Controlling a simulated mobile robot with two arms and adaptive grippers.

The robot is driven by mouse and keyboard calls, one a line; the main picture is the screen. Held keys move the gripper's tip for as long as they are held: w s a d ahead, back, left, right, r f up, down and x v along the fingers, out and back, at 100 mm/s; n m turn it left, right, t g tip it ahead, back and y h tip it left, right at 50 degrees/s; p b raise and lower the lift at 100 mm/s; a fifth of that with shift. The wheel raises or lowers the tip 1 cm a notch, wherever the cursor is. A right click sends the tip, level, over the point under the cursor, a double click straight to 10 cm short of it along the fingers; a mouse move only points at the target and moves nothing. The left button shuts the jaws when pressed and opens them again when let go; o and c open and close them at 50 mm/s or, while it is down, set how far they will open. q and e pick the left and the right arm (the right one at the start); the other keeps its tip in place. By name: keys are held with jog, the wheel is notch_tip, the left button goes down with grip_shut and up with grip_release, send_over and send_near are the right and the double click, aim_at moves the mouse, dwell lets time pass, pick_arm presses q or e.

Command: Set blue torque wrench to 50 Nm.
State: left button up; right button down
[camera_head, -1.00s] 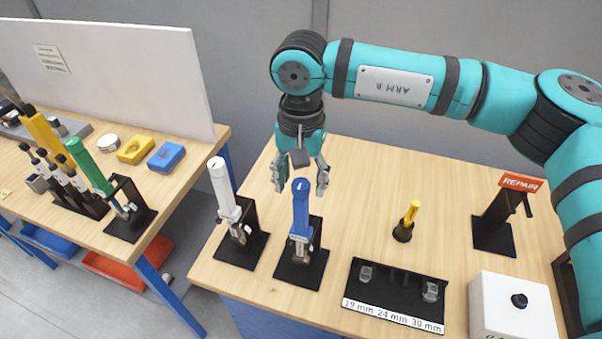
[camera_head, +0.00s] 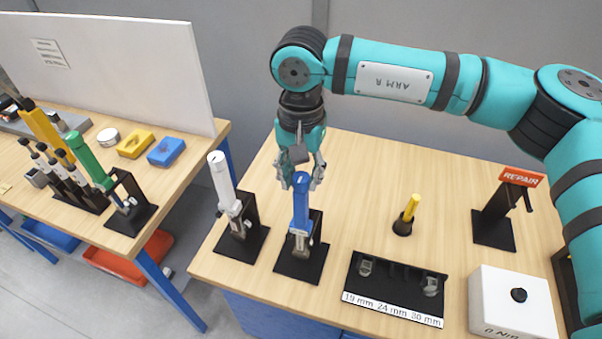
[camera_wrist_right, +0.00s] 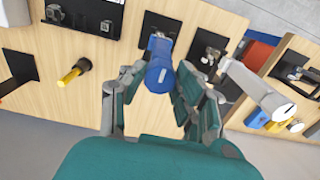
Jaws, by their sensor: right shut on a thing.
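The blue torque wrench (camera_head: 301,208) stands upright, handle up, in a black stand (camera_head: 302,262) on the right-hand wooden table. My right gripper (camera_head: 301,178) has come down from above and is shut on the top of the blue handle. In the right wrist view the blue handle (camera_wrist_right: 159,74) shows between the gripper's fingers (camera_wrist_right: 155,100). The scale on the handle is too small to read. My left gripper is in neither view.
A white torque wrench (camera_head: 222,182) stands close by on the left. A socket holder (camera_head: 395,288), a yellow-handled tool (camera_head: 410,210), a white box (camera_head: 512,300) and a REPAIR stand (camera_head: 495,222) are to the right. The left table holds a green wrench (camera_head: 88,160).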

jog(key=shift+f+m+b, duration=0.15)
jog(key=shift+m+b, duration=0.25)
jog(key=shift+b, duration=0.2)
jog(key=m+b, duration=0.5)
jog(key=b, duration=0.2)
jog(key=shift+f+m, duration=0.1)
jog(key=shift+m, duration=0.3)
jog(key=m+b, duration=0.2)
jog(key=m, duration=0.1)
jog(key=shift+b, duration=0.35)
jog(key=m+b, duration=0.2)
jog(key=m, duration=0.2)
jog(key=m+b, duration=0.1)
jog(key=m, duration=0.1)
jog(key=shift+m, duration=0.4)
jog(key=m+b, duration=0.2)
jog(key=m, duration=0.1)
jog(key=shift+r+m, duration=0.2)
jog(key=shift+m, duration=0.1)
jog(key=shift+m+b, duration=0.5)
jog(key=shift+m, duration=1.3)
jog(key=shift+r, duration=0.1)
